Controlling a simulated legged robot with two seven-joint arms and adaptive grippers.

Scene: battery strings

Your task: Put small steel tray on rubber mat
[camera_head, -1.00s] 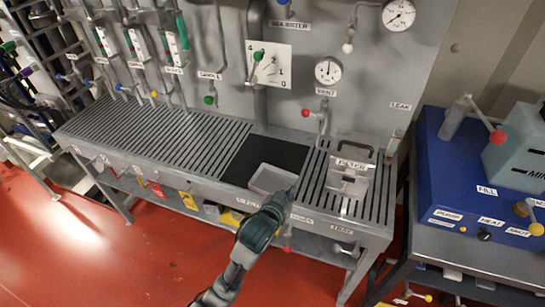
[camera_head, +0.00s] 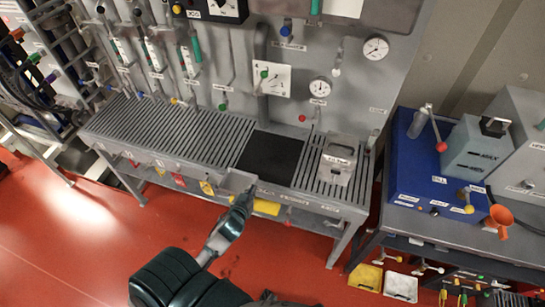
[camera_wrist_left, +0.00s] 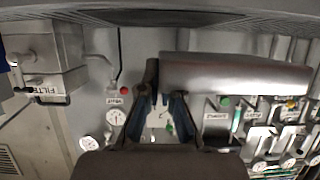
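The black rubber mat (camera_head: 270,158) lies bare on the slatted bench top. My left gripper (camera_head: 243,195) is at the bench's front edge, left of the mat's front corner. It is shut on the small steel tray (camera_head: 234,183), a shallow grey tray that shows just beyond the fingers, off the mat. In the left wrist view the tray (camera_wrist_left: 235,72) is a broad metallic shape to the right of the gripper's fingertips (camera_wrist_left: 162,88). The fingers hide part of its near end. My right gripper is in neither view.
A grey filter box (camera_head: 338,162) stands on the slats right of the mat. The slatted bench top (camera_head: 180,133) left of the mat is clear. Pipes, gauges and valves line the back panel. A blue unit (camera_head: 425,175) stands on another table at the right.

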